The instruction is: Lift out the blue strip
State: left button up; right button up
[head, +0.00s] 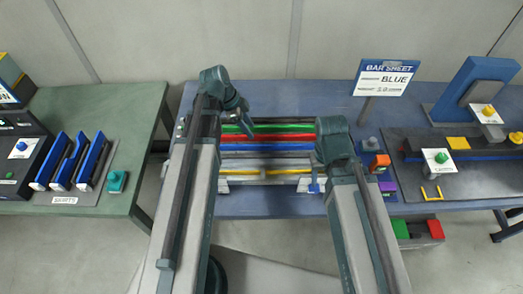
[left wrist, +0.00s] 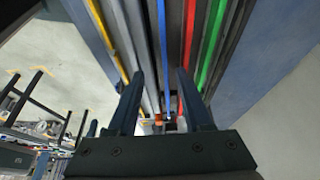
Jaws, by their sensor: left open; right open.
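The blue strip (head: 270,146) lies lengthwise in a rack of coloured strips on the middle table, between grey rails in front of the red strip (head: 270,137). My left gripper (head: 238,118) is over the left part of the rack, near its back edge. In the left wrist view, the fingers of my left gripper (left wrist: 160,75) are apart with nothing held. The blue strip (left wrist: 163,45) runs through the gap between them in that view; their height above it is unclear. My right arm covers the right end of the rack, and I cannot make out its gripper.
A green strip (head: 245,128) lies behind the red one, and a yellow strip (head: 285,171) in front. An orange block (head: 380,161) and a sign reading BLUE (head: 386,78) stand right of the rack. A green side table (head: 120,110) holds blue-topped pieces.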

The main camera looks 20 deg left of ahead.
aim_at(262, 145)
pick_arm(q)
jog(key=b+x, duration=0.5)
jog(key=x, duration=0.1)
jog(key=shift+f, duration=0.4)
jog(key=shift+w+d+f+b, duration=0.15)
jog(key=shift+d+b, duration=0.05)
jog(key=shift+b, duration=0.2)
jog(key=shift+f, duration=0.1)
jog(key=b+x, duration=0.4)
jog(key=shift+w+a+f, duration=0.15)
jog(key=shift+w+f, duration=0.15)
jog(key=shift+w, duration=0.05)
jog(key=shift+f+b, duration=0.25)
jog(key=shift+b, duration=0.25)
jog(key=shift+r, duration=0.1)
grip_shut()
